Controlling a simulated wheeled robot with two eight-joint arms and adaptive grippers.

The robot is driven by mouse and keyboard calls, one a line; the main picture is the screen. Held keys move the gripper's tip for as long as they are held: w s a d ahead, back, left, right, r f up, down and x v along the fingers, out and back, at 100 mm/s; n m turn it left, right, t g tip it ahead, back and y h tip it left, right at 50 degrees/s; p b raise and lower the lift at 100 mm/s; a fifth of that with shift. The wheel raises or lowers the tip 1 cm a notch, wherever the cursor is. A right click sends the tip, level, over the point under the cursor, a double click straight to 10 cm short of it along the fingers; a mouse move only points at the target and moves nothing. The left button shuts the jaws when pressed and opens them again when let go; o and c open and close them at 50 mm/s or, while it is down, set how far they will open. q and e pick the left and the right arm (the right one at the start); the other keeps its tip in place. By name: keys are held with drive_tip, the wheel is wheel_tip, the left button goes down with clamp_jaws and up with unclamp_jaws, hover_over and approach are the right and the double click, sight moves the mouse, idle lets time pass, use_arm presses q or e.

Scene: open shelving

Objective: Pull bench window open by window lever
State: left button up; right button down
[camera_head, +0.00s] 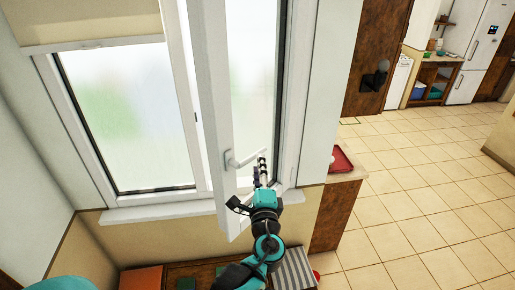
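The bench window's right sash (220,125) is white-framed and stands swung inward, its lower corner in front of the sill. The white window lever (243,157) is on the sash's left stile and points right, roughly level. My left gripper (261,168), on a teal and black arm, is at the lever's right end. I cannot tell whether it touches the lever, or whether its small fingers are open or shut. My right gripper is not in view.
The left window pane (125,115) sits in its frame above a white sill (160,211). Below is a bench (210,270) with coloured cushions and a striped one. A red tray (341,160) lies on a counter right of the window. Tiled floor (420,210) is clear at right.

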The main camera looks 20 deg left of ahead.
sight(258, 151)
use_arm(q)
drive_tip(key=x, duration=0.6)
drive_tip(key=shift+w+a, duration=0.1)
clamp_jaws()
